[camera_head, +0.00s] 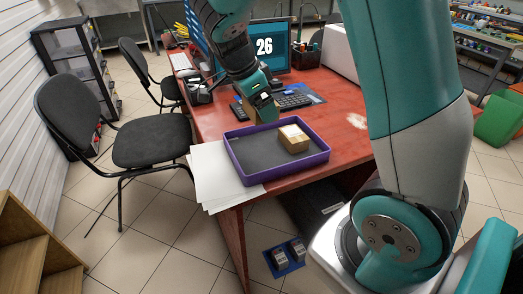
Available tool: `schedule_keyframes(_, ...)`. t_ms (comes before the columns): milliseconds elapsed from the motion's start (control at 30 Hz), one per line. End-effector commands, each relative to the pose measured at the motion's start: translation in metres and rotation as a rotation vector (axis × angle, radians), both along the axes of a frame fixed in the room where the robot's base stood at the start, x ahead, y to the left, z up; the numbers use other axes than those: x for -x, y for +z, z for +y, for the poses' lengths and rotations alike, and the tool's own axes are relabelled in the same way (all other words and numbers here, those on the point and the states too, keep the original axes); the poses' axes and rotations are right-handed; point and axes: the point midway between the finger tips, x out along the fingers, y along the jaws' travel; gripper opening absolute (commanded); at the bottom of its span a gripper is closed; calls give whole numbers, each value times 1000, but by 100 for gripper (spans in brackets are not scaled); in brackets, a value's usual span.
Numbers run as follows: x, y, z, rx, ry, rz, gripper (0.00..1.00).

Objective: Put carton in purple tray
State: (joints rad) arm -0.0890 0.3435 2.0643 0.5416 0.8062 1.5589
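The purple tray (243,174) lies on the near left corner of the red desk. It has a purple rim and a dark grey floor. A small brown carton (293,139) with a pale label on top sits inside the tray, toward its back right. My gripper (263,110) is above and behind the tray's back rim, pointing down. A second tan box-like thing (261,107) shows at the gripper's tip. The fingers are small and partly hidden, so I cannot tell whether they are closed on it.
A monitor (264,46) showing 26, a keyboard (292,101) and a black phone (199,91) stand on the red desk (345,135). White papers (209,176) lie under the tray's left side. A black chair (150,142) stands left. The desk right of the tray is clear.

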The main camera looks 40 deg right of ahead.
Motion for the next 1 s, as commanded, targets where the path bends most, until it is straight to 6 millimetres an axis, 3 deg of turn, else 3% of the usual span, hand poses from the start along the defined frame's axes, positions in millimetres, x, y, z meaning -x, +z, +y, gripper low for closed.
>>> schedule_keyframes(100,1,-37,0,0,0,8,66)
schedule_keyframes(300,1,-86,0,0,1,6,66)
schedule_keyframes(800,0,-146,0,-1,1,1,66)
schedule_keyframes(1000,0,-148,0,-1,1,0,66)
